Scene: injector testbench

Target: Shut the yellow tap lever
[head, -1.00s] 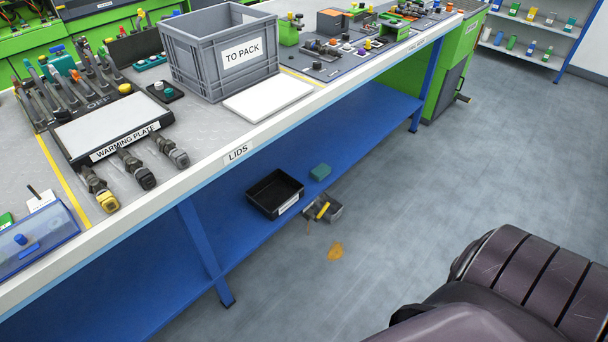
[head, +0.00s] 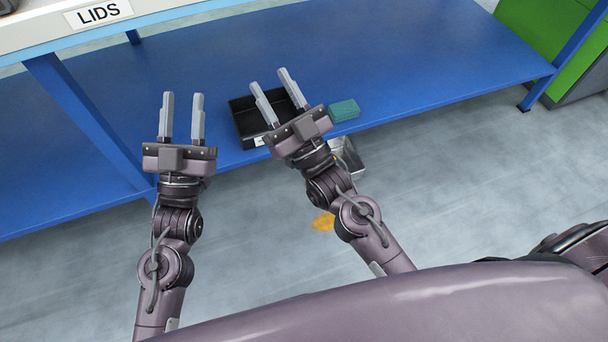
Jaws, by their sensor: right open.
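The yellow tap lever is mostly or wholly hidden behind my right gripper and wrist. Only the grey metal container (head: 352,165) at the shelf's front edge shows beside the wrist, with a trace of yellow next to it. An orange-yellow puddle (head: 322,222) lies on the floor below, partly covered by my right arm. My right gripper (head: 269,79) is open and empty, its fingers in front of the black tray in the picture. My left gripper (head: 183,97) is open and empty, further left, in front of the blue shelf.
A black tray (head: 242,128) and a teal block (head: 344,110) sit on the low blue shelf (head: 430,60). The white bench edge with the LIDS label (head: 99,13) is at top left. A blue leg (head: 88,120) stands at left. Grey floor (head: 480,190) is clear at right.

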